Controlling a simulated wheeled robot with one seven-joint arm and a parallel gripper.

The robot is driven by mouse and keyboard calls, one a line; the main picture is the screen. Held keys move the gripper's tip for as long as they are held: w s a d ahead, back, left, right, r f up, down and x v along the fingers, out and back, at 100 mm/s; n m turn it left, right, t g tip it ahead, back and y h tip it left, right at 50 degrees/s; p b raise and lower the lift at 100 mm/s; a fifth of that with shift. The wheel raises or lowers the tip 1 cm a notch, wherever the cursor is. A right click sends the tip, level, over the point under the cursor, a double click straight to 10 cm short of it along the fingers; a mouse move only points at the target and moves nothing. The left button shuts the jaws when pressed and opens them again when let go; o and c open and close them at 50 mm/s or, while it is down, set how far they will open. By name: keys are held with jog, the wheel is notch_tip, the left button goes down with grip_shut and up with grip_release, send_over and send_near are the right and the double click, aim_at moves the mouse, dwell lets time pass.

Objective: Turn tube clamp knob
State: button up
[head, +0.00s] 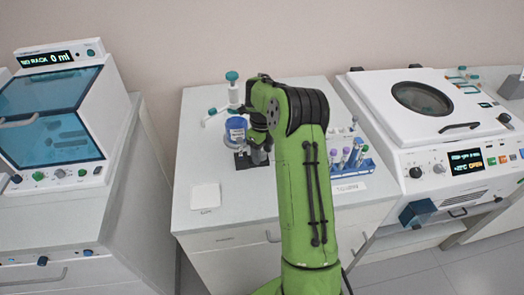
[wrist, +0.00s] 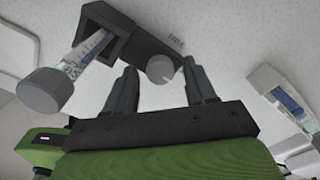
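A black tube clamp stands on the bench and shows in the wrist view (wrist: 135,38). Its round grey knob (wrist: 160,68) faces the camera. My gripper (wrist: 161,66) is open, with one dark finger on each side of the knob and a visible gap on both sides. A tube with a grey cap (wrist: 45,90) and printed scale sits tilted in the picture at the clamp's square opening. In the head view the clamp's dark base (head: 243,162) shows below a blue-topped container (head: 236,128). My green arm hides part of the clamp and gripper there.
A blue rack with capped tubes (head: 358,167) stands right of my arm. A white square pad (head: 205,197) lies at front left. A dispenser cabinet (head: 55,125) is at left and a lidded machine (head: 430,110) at right. The wrist view shows a pale holder (wrist: 278,95) at right.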

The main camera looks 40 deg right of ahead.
jog(key=c, duration=0.9)
jog(key=shift+n, duration=0.3)
jog(key=n, duration=0.3)
jog(key=shift+r+n+p, duration=0.1)
jog(key=shift+n+p, duration=0.2)
jog(key=shift+n, duration=0.1)
jog(key=n, duration=0.4)
jog(key=shift+n+p, duration=0.3)
jog(key=shift+p, duration=0.05)
jog(key=n, duration=0.4)
jog(key=shift+p, duration=0.35)
jog(key=shift+w+n+p, duration=0.1)
jog(key=shift+n+p, duration=0.2)
jog(key=shift+n, duration=2.2)
